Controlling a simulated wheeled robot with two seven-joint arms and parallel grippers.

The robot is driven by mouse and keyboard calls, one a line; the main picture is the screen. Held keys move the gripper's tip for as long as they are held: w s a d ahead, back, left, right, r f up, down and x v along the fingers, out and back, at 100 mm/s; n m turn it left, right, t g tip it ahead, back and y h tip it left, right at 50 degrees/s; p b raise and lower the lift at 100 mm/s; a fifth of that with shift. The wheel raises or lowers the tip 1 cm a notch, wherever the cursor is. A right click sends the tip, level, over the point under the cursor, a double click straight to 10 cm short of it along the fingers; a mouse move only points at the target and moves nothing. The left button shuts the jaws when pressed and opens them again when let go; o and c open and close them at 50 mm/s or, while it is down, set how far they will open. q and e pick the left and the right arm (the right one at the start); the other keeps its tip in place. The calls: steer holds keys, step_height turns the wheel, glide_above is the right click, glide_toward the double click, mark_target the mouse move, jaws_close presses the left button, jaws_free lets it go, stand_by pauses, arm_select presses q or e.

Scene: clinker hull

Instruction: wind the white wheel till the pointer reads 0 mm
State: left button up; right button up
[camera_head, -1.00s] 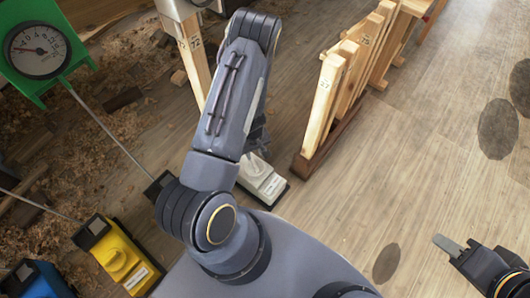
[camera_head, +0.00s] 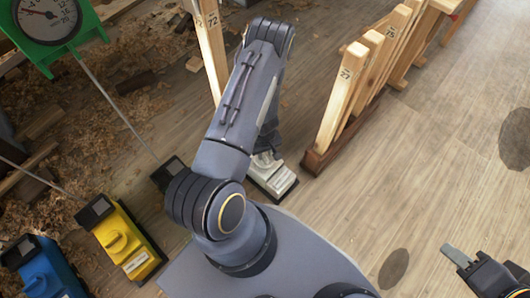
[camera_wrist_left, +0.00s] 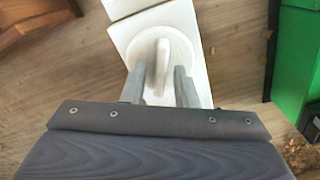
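The white wheel (camera_wrist_left: 160,55) is a round disc with a raised grip bar, on a white unit (camera_head: 274,182) on the floor. In the left wrist view, my left gripper (camera_wrist_left: 160,88) is open, its fingers apart on either side of the bar, with gaps showing. In the head view my left arm hides the wheel and most of this gripper. The dial (camera_head: 58,22) is in a green frame at the top left, partly cut off; its red pointer points left, but the exact reading is too small to tell. My right gripper (camera_head: 452,253) is at the lower right, away from everything.
A yellow unit (camera_head: 122,240) and a blue unit (camera_head: 42,270) stand to the left, with rods running by them. Numbered wooden frames (camera_head: 345,95) stand just right of the white unit. Shavings cover the floor at left; the floor at right is clear.

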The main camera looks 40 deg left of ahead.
arm_select(q)
jaws_close()
steer(key=shift+m, duration=0.4)
steer(key=m+b, duration=0.1)
steer(key=m, duration=0.3)
steer(key=shift+m, duration=0.4)
steer(key=m, duration=0.5)
steer(key=shift+b, duration=0.35)
steer(key=shift+m, duration=0.4)
steer(key=shift+o, duration=1)
jaws_free()
